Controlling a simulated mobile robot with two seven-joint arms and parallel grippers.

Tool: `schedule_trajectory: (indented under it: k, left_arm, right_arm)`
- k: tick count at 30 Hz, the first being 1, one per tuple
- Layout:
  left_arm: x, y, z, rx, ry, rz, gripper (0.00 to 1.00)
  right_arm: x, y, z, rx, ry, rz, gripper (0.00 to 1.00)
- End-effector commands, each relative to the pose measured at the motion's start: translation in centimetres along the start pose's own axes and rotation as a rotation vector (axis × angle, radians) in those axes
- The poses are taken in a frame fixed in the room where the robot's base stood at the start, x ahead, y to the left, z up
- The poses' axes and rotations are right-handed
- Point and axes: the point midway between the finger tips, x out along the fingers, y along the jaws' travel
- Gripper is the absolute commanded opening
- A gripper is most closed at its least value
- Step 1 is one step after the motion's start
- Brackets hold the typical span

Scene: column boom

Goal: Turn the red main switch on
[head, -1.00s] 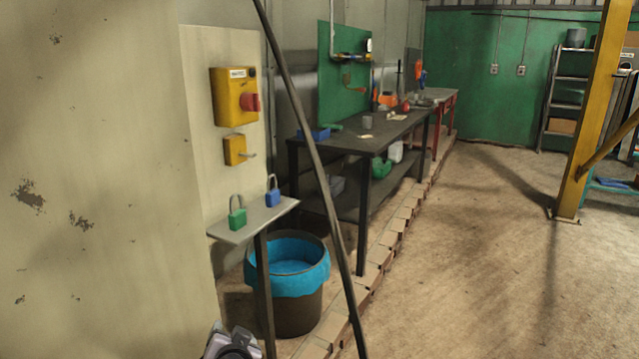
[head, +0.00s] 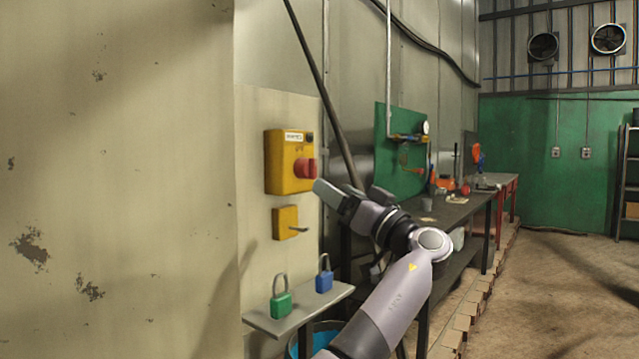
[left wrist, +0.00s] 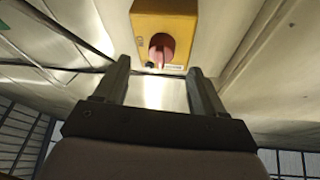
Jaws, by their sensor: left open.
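The red main switch (head: 305,168) is a red knob on the front of a yellow box (head: 280,160) fixed to a pale panel on the left. In the left wrist view the red knob (left wrist: 161,47) shows on the yellow box (left wrist: 183,22), beyond and between my fingers. My left gripper (head: 345,190) is open and empty, just right of and a little below the knob, apart from it. The left gripper also shows in the left wrist view (left wrist: 155,80), with its two fingers spread. My right gripper is not in view.
A smaller yellow box (head: 284,223) with a hook is below the switch box. A small shelf (head: 270,317) holds a green padlock (head: 281,304) and a blue padlock (head: 324,281). A dark diagonal pole (head: 313,70) stands behind the gripper. A workbench (head: 455,212) runs along the wall.

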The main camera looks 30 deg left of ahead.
Motion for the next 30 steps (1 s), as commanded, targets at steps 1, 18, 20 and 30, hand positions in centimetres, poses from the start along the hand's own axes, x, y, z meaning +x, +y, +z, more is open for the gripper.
schedule_trajectory:
  k: [1,18,20,30]
  left_arm:
    - [0.1,-0.3,-0.4,-0.006,0.004,-0.012,0.7]
    - [7.0,-0.5,-0.7,-0.008,0.006,-0.015,0.7]
    - [7.2,-0.5,-0.6,-0.008,0.006,-0.015,0.7]
    - [7.2,-0.5,-0.6,-0.008,0.006,-0.014,0.41]
  right_arm:
    - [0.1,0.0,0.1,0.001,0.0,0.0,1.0]
    - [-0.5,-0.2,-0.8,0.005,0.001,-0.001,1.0]
    - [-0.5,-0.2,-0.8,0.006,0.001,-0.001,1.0]
    - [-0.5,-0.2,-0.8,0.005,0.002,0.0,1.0]
